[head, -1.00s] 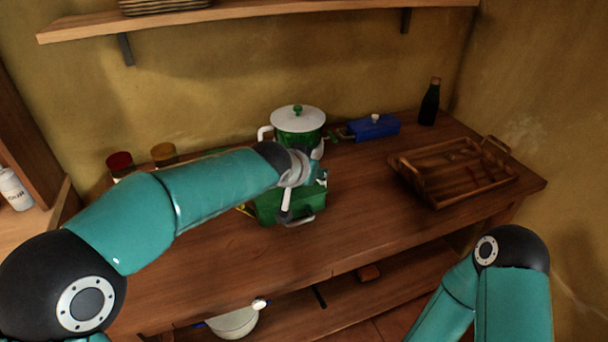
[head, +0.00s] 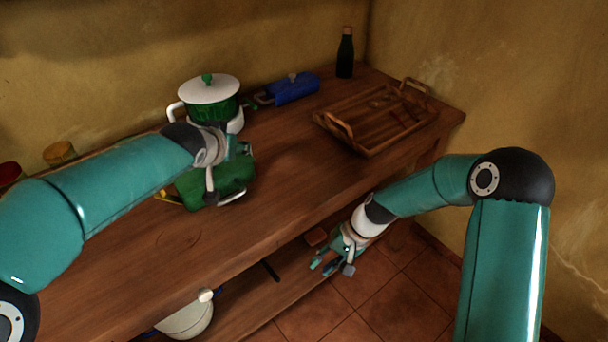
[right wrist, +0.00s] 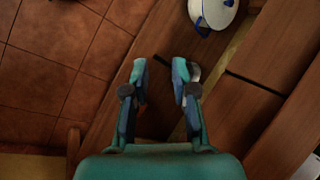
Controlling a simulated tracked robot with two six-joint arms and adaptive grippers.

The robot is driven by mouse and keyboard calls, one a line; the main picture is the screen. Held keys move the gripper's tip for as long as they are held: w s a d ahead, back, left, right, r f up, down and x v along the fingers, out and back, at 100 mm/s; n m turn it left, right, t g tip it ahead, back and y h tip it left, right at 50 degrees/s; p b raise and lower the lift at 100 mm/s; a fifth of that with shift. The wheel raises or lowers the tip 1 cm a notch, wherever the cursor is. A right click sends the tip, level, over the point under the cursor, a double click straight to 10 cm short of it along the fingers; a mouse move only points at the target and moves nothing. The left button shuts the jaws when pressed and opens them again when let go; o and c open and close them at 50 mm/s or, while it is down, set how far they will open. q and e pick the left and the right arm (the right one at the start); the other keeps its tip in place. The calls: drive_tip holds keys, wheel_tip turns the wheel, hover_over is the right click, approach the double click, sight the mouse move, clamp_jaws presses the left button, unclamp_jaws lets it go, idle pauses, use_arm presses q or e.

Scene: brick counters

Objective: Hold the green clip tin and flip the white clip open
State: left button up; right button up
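The green clip tin (head: 222,183) stands on the wooden counter in the head view, partly covered by my left gripper. A pale clip (head: 232,197) shows along its front side; I cannot make out whether it is latched. My left gripper (head: 228,172) is at the top of the tin, and its fingers are partly hidden, so its grip is unclear. My right gripper (head: 331,268) is in front of the counter, below its top and well apart from the tin. In the right wrist view its fingers (right wrist: 160,75) are apart with nothing between them.
A green pot with a white lid (head: 208,92) stands just behind the tin. A blue box (head: 293,88), a dark bottle (head: 345,55) and a wooden tray (head: 376,148) are farther right. A white pot (head: 187,318) sits on the lower shelf. The counter's front middle is clear.

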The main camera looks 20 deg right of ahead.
drive_tip(key=w+d+r+t+y, duration=0.1)
drive_tip(key=w+r+y, duration=0.15)
drive_tip(key=r, duration=0.45)
drive_tip(key=w+d+r+t+y, duration=0.1)
drive_tip(key=w+r, duration=0.2)
drive_tip(key=r, duration=0.4)
drive_tip(key=m+t+y, duration=0.2)
drive_tip(key=m+y, duration=0.1)
approach(237, 196)
drive_tip(key=x, duration=0.9)
drive_tip(key=shift+w+a+f, duration=0.1)
drive_tip(key=shift+a+f, duration=0.05)
drive_tip(key=shift+a, duration=0.25)
